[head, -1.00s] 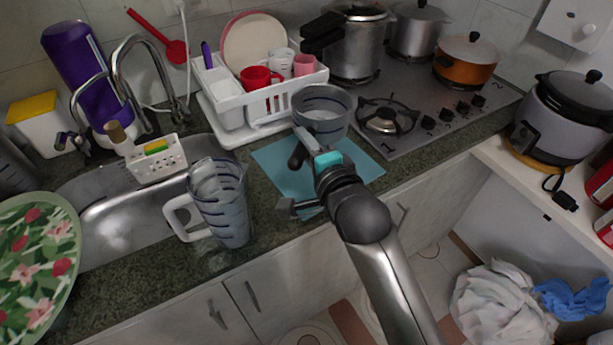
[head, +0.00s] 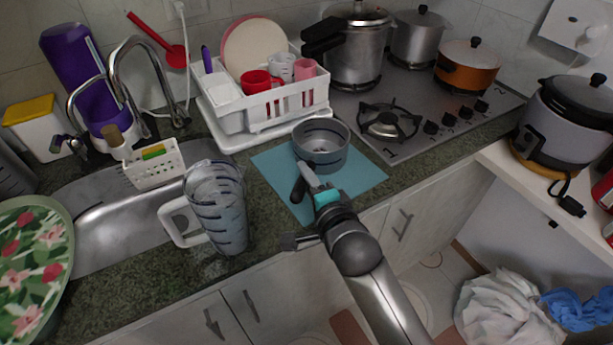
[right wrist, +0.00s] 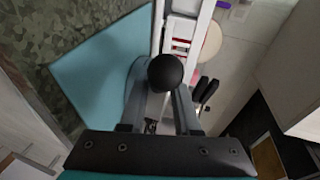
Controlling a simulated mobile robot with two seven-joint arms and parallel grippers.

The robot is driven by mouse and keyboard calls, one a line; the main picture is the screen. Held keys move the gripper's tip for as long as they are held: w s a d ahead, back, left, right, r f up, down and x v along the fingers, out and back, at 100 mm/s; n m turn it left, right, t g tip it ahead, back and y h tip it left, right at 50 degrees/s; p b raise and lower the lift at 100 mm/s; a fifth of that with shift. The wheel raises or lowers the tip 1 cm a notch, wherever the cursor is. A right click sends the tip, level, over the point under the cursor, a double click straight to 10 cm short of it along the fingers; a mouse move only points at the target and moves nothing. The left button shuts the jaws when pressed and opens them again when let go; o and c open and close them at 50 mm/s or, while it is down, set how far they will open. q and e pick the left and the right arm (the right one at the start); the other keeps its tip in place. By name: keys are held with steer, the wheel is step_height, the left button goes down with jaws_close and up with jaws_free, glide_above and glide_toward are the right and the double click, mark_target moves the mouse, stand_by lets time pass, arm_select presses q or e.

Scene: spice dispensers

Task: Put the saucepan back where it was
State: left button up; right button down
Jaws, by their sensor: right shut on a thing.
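The grey metal saucepan (head: 321,150) is upright over the blue mat (head: 362,180) on the counter. I cannot tell for sure if its base touches the mat. Its handle points toward me. My right gripper (head: 308,188) is shut on that handle, at the near side of the pan. In the right wrist view the gripper (right wrist: 160,108) holds the handle, whose round black end (right wrist: 166,72) shows between the fingers; most of the pan is hidden there. My left gripper is not in view.
A white dish rack (head: 290,105) stands just behind the mat. The stove (head: 400,145) with a bare burner (head: 388,121) is at the right. A glass jug (head: 216,210) stands left of the mat, beside the sink (head: 120,225).

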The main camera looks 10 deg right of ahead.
steer(key=c, duration=0.6)
jaws_free()
steer(key=shift+f, duration=0.1)
steer(key=shift+r, duration=0.2)
steer(key=p+v, duration=0.1)
steer(key=v, duration=1.1)
steer(key=shift+p, duration=0.35)
